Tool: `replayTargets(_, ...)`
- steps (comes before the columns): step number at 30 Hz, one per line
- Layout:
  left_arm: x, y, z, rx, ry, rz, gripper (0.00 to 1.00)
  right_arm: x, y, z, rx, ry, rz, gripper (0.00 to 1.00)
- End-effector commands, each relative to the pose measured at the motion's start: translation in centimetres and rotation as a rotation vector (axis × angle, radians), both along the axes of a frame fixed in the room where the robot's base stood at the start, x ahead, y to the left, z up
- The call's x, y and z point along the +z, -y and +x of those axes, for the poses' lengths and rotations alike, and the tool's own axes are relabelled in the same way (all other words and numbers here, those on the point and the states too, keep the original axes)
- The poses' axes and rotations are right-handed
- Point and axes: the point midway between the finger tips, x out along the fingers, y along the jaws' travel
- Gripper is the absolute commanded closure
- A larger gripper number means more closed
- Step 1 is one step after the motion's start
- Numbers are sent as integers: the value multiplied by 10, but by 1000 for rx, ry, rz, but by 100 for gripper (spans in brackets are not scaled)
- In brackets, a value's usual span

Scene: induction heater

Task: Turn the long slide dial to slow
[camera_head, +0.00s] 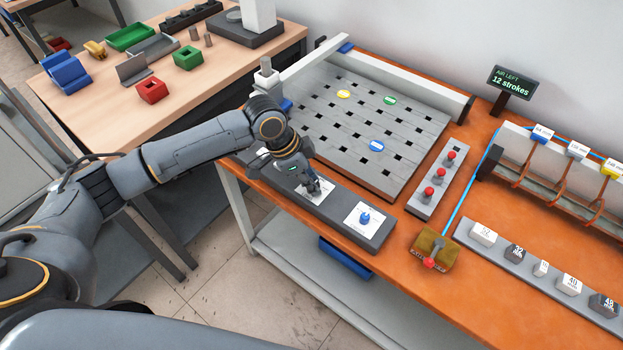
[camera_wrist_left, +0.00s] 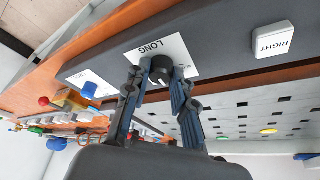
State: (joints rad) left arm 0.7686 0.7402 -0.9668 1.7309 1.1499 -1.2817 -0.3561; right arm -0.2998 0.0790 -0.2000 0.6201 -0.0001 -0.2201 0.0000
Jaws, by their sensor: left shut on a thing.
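The long slide dial (camera_wrist_left: 161,67) is a dark round knob with a light pointer mark, on a white card (camera_wrist_left: 178,52) printed LONG. The card also shows in the head view (camera_head: 322,198), on a dark grey panel (camera_head: 338,222) along the front of the orange bench. My left gripper (camera_head: 313,186) reaches down over that card. In the left wrist view its two fingers (camera_wrist_left: 160,82) are shut on the knob, one on each side. The gripper hides most of the dial in the head view. The pointer's setting cannot be read. My right gripper is out of view.
A second dial with a blue knob (camera_head: 365,217) sits right of it on the panel. A white RIGHT button (camera_wrist_left: 272,40) shows in the wrist view. Behind are a slotted grey board (camera_head: 340,125) with coloured discs, red-knobbed levers (camera_head: 440,175) and a brass box (camera_head: 432,247).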

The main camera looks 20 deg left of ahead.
Motion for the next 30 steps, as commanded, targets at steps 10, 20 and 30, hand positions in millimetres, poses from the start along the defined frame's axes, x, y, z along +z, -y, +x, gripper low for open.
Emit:
replayTargets(10,5,1,-2,123,-4,-1,100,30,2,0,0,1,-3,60)
replayTargets(20,8,3,-4,409,-5,-1,100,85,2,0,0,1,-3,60)
replayTargets(30,6,5,-5,725,-5,-2,100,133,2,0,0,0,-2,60)
